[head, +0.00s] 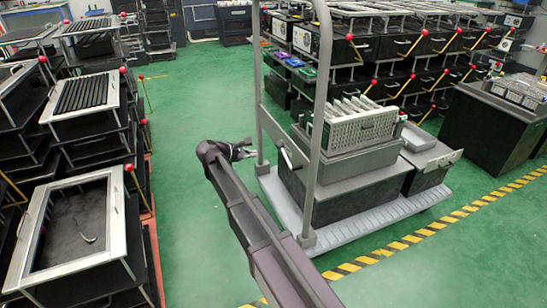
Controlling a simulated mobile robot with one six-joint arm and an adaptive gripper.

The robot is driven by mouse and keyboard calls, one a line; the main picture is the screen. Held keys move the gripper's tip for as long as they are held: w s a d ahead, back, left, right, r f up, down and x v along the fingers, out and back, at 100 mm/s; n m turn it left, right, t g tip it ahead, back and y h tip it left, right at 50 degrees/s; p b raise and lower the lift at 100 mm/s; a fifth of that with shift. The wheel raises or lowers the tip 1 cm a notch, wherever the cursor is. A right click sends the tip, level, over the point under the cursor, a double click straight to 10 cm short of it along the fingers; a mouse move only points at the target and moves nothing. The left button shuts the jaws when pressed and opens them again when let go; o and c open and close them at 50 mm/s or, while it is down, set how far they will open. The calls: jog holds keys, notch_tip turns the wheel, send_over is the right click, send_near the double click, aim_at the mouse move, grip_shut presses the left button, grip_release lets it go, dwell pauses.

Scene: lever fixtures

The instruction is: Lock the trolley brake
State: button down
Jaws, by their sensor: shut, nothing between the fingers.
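The trolley (375,219) is a light grey flatbed with a tall grey tubular push handle (322,100) on its left end. A short pale bar (287,158), possibly the brake lever, slants between the handle posts; I cannot tell for certain. My arm reaches up from the bottom centre, and my dark gripper (250,150) is just left of the handle's far post, near the trolley's end. It is shut and empty. It looks apart from the pale bar. Whether it touches the post is too small to tell.
Grey boxes and a slotted crate (362,127) load the trolley. Racks with red-knobbed levers stand at left (88,100) and behind (420,45). A dark cabinet (490,125) is at right. Green floor is clear left of the trolley; a yellow-black stripe (395,246) runs in front.

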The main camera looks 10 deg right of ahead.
jog(key=shift+w+a+f, duration=0.25)
jog(key=shift+a+f, duration=0.05)
dwell(0.4)
jog(key=b+x, duration=0.5)
jog(key=x, duration=0.5)
jog(key=shift+s+d+r+p, duration=0.2)
jog(key=shift+s+r+p, duration=0.05)
jog(key=shift+r+p, duration=0.35)
jog(key=shift+s+d+r+p, duration=0.2)
jog(key=shift+s+r+p, duration=0.1)
jog(key=shift+r+p, duration=0.35)
jog(key=shift+s+d+r+p, duration=0.25)
jog(key=shift+r+p, duration=0.35)
jog(key=shift+d+r, duration=0.15)
jog(key=shift+d, duration=0.15)
